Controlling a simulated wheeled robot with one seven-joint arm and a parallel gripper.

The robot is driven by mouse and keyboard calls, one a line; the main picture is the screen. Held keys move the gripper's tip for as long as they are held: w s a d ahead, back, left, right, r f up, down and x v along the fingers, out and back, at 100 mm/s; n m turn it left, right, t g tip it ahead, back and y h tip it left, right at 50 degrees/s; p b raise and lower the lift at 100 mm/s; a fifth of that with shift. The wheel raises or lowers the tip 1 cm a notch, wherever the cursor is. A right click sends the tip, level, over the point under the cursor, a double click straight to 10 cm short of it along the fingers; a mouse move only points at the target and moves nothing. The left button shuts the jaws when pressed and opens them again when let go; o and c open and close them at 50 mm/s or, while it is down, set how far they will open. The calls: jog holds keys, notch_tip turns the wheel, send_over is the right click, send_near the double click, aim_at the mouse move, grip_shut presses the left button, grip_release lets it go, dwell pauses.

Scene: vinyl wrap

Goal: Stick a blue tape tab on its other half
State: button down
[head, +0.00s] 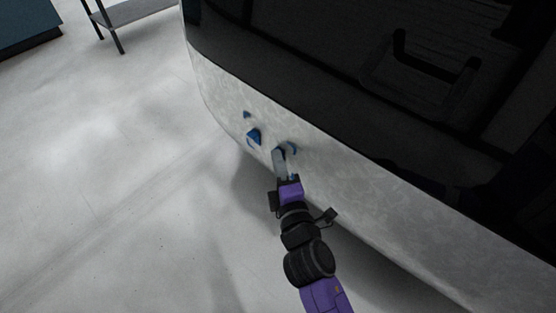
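Several small blue pieces are on the pale, mottled side panel (330,153) of a dark vehicle-like body. A small dark blue piece (247,115) is at the upper left. A larger blue tab (254,137) is just below it and seems to stand out from the panel. A third blue piece (292,148) is to the right, beside the tip of my gripper (281,154). My gripper reaches up to the panel, and its grey fingers partly cover that area. I cannot tell whether the fingers touch or hold the third piece.
The dark glossy upper body (330,60) with a handle-like recess (425,70) rises above the panel. The light floor (110,180) is open to the left. A small table or bench (135,12) and a dark blue box (25,25) stand at the upper left.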

jog(key=shift+d, duration=0.2)
jog(key=c, duration=1.6)
grip_release()
jog(key=shift+o, duration=0.2)
